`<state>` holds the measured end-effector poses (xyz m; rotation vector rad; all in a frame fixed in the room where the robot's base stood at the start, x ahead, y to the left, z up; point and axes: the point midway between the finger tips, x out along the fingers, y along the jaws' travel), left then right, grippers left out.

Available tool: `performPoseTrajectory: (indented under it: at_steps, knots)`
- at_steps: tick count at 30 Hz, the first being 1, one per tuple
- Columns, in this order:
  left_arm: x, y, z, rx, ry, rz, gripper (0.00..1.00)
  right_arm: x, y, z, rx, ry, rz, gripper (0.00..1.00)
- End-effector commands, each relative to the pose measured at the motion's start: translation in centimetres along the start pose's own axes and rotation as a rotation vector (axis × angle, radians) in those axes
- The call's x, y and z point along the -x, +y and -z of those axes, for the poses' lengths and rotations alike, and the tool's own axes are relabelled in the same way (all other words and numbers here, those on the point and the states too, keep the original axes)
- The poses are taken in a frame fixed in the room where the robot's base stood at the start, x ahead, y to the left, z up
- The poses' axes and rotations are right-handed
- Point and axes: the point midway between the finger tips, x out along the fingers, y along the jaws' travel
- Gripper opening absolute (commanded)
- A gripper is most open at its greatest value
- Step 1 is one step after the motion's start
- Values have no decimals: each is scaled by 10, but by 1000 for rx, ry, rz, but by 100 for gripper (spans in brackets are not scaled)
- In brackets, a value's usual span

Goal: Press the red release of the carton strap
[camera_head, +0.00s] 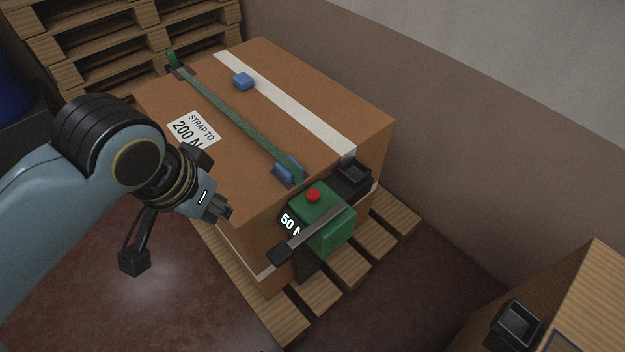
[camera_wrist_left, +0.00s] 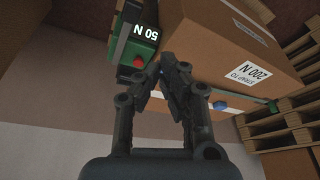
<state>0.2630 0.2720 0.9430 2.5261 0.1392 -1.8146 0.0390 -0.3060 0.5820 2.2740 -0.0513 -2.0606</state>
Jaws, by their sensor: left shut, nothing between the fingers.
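The red release (camera_head: 313,195) is a small round button on top of the green strap tensioner (camera_head: 333,235), whose lit display reads 50 N. The tensioner sits at the carton's near right side, with a dark lever bar across it. A green strap (camera_head: 235,115) runs over the brown carton (camera_head: 310,95). My left gripper (camera_head: 226,212) is shut and empty, left of the tensioner and apart from the button in the head view. In the left wrist view its closed fingertips (camera_wrist_left: 168,58) appear just beside the red release (camera_wrist_left: 138,62); whether they touch is unclear there.
A label (camera_head: 193,130) on the carton reads "STRAP TO 200 N". Blue blocks (camera_head: 243,81) and a black open holder (camera_head: 352,176) are on the carton. It stands on a wooden pallet (camera_head: 395,212).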

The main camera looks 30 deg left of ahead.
Motion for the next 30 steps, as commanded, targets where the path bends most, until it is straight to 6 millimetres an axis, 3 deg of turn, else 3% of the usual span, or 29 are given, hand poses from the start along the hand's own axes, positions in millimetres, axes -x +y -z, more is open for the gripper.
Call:
performPoseTrajectory:
  at_steps: [1, 5, 18, 24, 30]
  knots:
    - [21, 4, 19, 93, 24, -16, 0, 17, 2, 2, 0, 1, -1, 40]
    - [5, 15, 49, 402, 57, -69, 0, 21, 4, 2, 1, 0, -3, 40]
    - [-115, 56, 152, 1643, 27, -342, 0, 21, 5, 2, 1, 0, -3, 40]
    - [-140, 66, 177, 1976, -24, -422, 0, 21, 2, 2, 0, 0, -1, 40]
    - [-145, 69, 183, 2067, -42, -444, 0, 21, -2, 2, -2, 0, 4, 40]
